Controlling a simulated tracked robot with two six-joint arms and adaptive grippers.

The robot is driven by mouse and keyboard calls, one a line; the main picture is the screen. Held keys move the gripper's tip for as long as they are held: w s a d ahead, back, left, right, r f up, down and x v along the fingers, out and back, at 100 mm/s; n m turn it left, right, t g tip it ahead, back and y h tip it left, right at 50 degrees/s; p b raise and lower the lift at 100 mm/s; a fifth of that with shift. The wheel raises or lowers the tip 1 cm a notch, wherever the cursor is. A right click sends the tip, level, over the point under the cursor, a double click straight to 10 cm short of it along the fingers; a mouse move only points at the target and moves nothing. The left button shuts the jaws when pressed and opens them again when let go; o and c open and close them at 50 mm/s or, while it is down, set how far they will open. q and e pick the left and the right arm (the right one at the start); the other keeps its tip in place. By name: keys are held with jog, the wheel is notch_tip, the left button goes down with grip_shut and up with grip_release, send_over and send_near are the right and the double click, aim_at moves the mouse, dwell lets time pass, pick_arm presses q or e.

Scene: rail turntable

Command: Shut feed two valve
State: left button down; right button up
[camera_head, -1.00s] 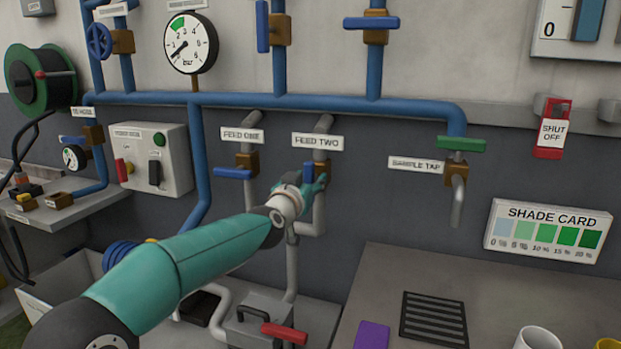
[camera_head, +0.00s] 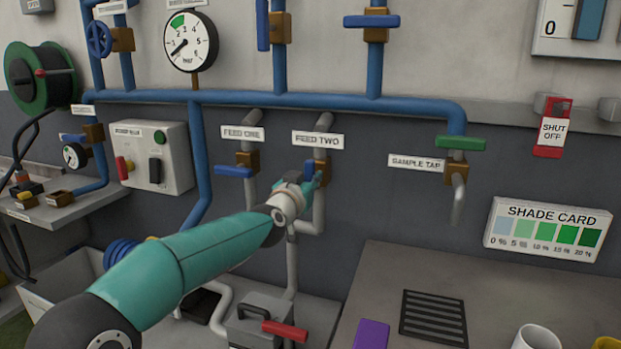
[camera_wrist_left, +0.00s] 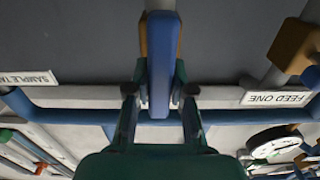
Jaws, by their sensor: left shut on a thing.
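The feed two valve has a brass body (camera_head: 321,169) on a grey pipe under the FEED TWO label (camera_head: 318,139). Its blue handle (camera_head: 309,168) points up and down, in line with the pipe. My left gripper (camera_head: 308,182) is at this handle, with the arm coming in from the lower left. In the left wrist view, the blue handle (camera_wrist_left: 164,60) stands between the two fingertips of my left gripper (camera_wrist_left: 160,88), which is shut on it. The fingers hide part of the handle in the head view. My right gripper is not in view.
The feed one valve, with a sideways blue handle (camera_head: 234,171), is close on the left. The sample tap has a green handle (camera_head: 461,143) to the right. A grey box with a red lever (camera_head: 285,331) sits below. The wall between feed two and the tap is clear.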

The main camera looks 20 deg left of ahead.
pick_arm(q)
jog(key=m+p, duration=0.3)
jog(key=shift+d+r, duration=0.15)
jog(key=m+p, duration=0.1)
jog(key=m, duration=0.1)
jog(key=m+p, duration=0.2)
jog(key=shift+d+m, duration=0.2)
jog(key=shift+m, duration=0.2)
jog(key=m+p, duration=0.1)
jog(key=m, duration=0.1)
jog(key=f+m+p, duration=0.1)
jog(key=m, duration=0.2)
jog(key=shift+d, duration=0.2)
jog(key=shift+f+m+p, duration=0.2)
jog(key=shift+m+p, duration=0.1)
jog(key=shift+m, duration=0.9)
jog(key=shift+f+m+p, duration=0.2)
jog(key=shift+m+p, duration=0.05)
jog(key=shift+m, duration=0.95)
jog(key=shift+d+f, duration=0.1)
jog(key=c, duration=1)
grip_release()
jog(key=shift+r, duration=0.2)
